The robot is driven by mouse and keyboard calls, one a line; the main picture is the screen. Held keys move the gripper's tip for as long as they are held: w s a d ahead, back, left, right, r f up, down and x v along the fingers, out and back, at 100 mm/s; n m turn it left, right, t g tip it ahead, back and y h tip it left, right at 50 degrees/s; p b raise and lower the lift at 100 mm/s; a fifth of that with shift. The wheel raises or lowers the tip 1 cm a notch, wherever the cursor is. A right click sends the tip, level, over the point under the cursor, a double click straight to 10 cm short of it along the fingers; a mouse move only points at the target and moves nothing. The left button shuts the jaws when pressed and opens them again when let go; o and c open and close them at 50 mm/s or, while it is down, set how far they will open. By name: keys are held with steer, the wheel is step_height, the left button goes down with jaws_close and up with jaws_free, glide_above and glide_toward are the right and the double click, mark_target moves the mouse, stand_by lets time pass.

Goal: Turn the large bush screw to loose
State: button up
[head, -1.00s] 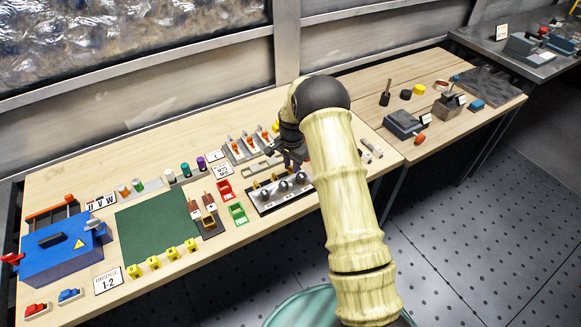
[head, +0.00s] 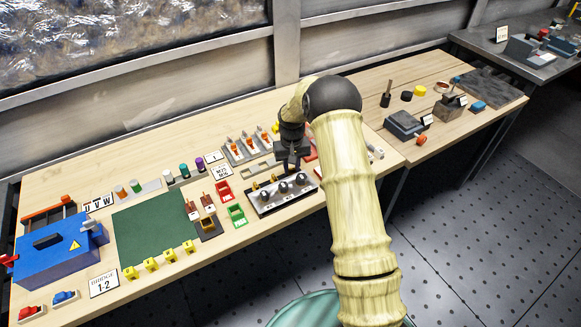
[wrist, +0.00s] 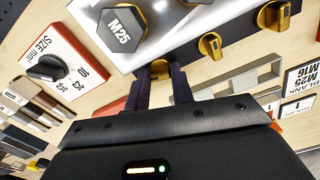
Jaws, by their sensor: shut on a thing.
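The large bush screw (wrist: 160,68) is a brass, wing-shaped knob at the edge of a pale plate, beside the large dark hex fitting marked M25 (wrist: 120,28). My gripper (wrist: 161,84) is shut on this screw, one dark finger on each side. The fingers cover part of it. In the head view my gripper (head: 288,168) points down at the back edge of the dark-fronted bush plate (head: 268,205), right of the table's middle. The screw itself is hidden there. Two smaller brass screws (wrist: 210,45) stand along the same plate edge, apart from my gripper.
A white size dial (wrist: 62,62) with a black knob stands close beside my gripper. Grey trays (wrist: 240,88) lie on the other side.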

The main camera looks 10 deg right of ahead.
mark_target(291, 169)
steer(key=shift+s+f+n, duration=0.1)
steer(key=shift+s+n, duration=0.05)
steer(key=shift+n, duration=1.45)
steer(key=o, duration=1)
steer(key=shift+r, duration=0.35)
step_height(291, 169, up, 17)
steer(key=shift+f+b, duration=0.1)
steer(key=shift+b, duration=0.95)
